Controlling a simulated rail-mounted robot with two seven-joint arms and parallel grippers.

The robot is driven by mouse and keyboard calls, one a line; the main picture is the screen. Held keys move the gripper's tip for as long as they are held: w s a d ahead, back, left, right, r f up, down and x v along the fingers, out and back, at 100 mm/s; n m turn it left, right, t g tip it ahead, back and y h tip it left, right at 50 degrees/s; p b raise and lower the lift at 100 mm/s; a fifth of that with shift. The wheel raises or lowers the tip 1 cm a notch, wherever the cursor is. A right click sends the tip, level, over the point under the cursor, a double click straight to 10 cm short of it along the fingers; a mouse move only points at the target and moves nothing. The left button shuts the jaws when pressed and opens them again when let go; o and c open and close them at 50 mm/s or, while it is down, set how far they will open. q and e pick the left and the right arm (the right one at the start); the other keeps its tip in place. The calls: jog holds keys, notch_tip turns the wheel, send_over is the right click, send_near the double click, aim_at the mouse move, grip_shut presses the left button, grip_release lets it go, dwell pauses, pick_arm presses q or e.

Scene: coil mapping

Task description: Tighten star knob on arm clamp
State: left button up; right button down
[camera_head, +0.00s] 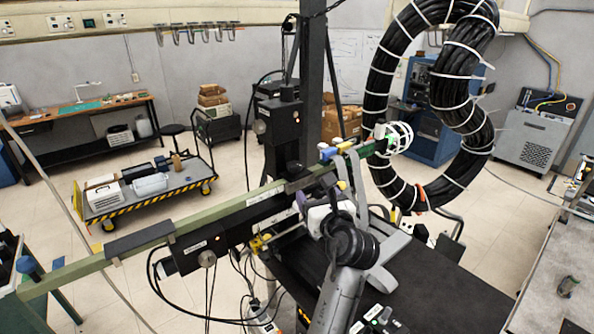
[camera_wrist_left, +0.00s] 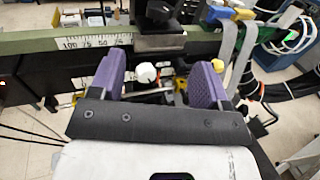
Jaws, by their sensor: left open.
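My left gripper (camera_head: 302,203) is just below the green arm (camera_head: 140,243), near the middle of the head view. In the left wrist view, its two purple fingers (camera_wrist_left: 166,62) stand wide apart with nothing gripped. A small off-white knob (camera_wrist_left: 146,72) shows between them, apart from both; I cannot tell whether it is the star knob. A black clamp block (camera_wrist_left: 160,43) sits on the green arm (camera_wrist_left: 195,46) above the knob. Yellow clamp parts (camera_wrist_left: 181,84) show near the right finger and also in the head view (camera_head: 260,243). My right gripper does not show.
A large black cable coil (camera_head: 384,75) with white ties hangs at right, near a white cage probe (camera_head: 399,137) at the arm's end. Grey straps (camera_head: 357,182) hang from the arm close to my gripper. Black cables (camera_head: 160,285) loop below the arm. A cart (camera_head: 145,190) stands behind.

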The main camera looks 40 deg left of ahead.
aim_at(297, 169)
pick_arm(q)
jog(key=p+x, duration=0.3)
jog(key=x, duration=0.8)
jog(key=shift+w+a+r, duration=0.15)
jog(key=shift+w+a, duration=0.05)
jog(key=shift+a, duration=0.15)
jog(key=shift+p+x, duration=0.3)
jog(key=shift+x, duration=0.55)
jog(key=shift+a, duration=0.1)
jog(key=shift+c, duration=0.4)
